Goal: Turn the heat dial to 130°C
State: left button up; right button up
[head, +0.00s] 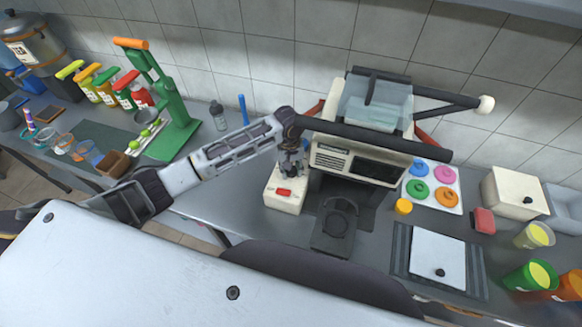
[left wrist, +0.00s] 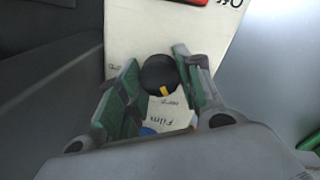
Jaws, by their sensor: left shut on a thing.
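A cream control box (head: 283,208) with a red switch (head: 284,192) stands to the left of the cream machine (head: 355,160) in the head view. My left gripper (head: 291,165) reaches down over the back of this box. In the left wrist view, the round black dial (left wrist: 157,73) with a yellow pointer mark sits between the green-padded fingers of my left gripper (left wrist: 159,84), which is shut on it. The pointer faces the bottom of that picture. My right gripper is out of view.
The machine stands close to the right of the box. A dark cup holder (head: 338,222) is in front of it. Colored rings (head: 432,184) and a white board (head: 438,258) lie further right. A green press (head: 165,110) stands at the left.

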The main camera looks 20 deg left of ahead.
pick_arm(q)
jog(key=n, duration=0.3)
jog(key=shift+n, duration=2.1)
jog(key=o, duration=1)
jog(key=shift+o, duration=0.2)
notch_tip(320, 180, up, 12)
jog(key=shift+s, duration=0.15)
jog(key=shift+a, duration=0.1)
